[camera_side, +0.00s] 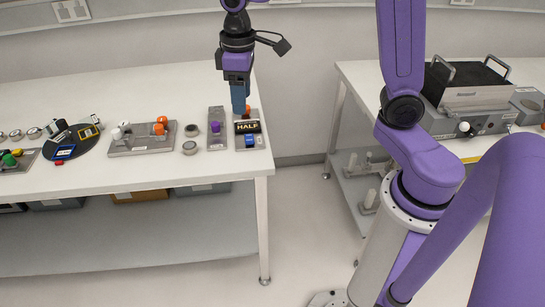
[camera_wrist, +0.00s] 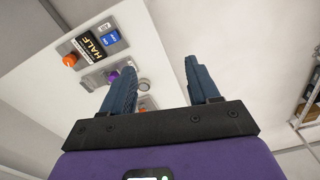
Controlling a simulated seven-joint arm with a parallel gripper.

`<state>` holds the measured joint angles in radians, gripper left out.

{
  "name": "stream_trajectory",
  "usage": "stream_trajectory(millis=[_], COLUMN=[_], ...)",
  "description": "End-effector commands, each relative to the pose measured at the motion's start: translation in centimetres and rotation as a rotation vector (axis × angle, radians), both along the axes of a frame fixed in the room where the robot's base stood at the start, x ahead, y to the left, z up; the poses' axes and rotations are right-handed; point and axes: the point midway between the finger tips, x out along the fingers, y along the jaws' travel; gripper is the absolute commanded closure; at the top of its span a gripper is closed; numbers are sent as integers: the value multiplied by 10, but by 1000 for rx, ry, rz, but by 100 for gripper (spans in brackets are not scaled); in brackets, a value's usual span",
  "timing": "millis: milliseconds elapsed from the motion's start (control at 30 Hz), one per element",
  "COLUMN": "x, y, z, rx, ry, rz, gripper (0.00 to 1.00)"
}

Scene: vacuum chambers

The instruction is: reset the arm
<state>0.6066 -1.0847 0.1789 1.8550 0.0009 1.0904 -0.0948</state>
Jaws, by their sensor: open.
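My gripper (camera_side: 238,103) is above the right end of the white table (camera_side: 227,180) in the side view, fingers pointing down over the panel with the HALF label (camera_side: 248,127). In the wrist view my gripper (camera_wrist: 160,82) shows two blue fingers spread apart with nothing between them. The HALF panel, with its blue switch (camera_wrist: 111,38) and orange knob (camera_wrist: 70,60), lies at upper left there. In the side view the fingers cover part of the orange knob, and I cannot tell whether they touch the panel.
A purple-knobbed panel (camera_side: 216,128) stands left of the HALF panel. Farther left are an orange-knobbed panel (camera_side: 140,139) and a black round plate (camera_side: 70,142). A second table (camera_side: 352,75) at right carries a metal chamber (camera_side: 472,92). Floor shows between the tables.

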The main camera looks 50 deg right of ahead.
Motion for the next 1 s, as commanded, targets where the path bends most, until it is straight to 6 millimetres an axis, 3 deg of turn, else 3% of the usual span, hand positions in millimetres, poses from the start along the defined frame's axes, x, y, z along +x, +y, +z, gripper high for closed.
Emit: stream_trajectory(millis=[33, 267, 400, 600, 800, 1000], x=[-20, -104, -153, -211, -239, -243], y=[5, 14, 9, -9, -22, -24], z=[0, -6, -13, -26, -35, -36], rx=[1, 4, 6, 10, 11, 12], ry=[-1, -4, -5, -7, -8, -7], rz=[41, 211, 316, 447, 515, 526], gripper=[40, 40, 40, 40, 40, 40])
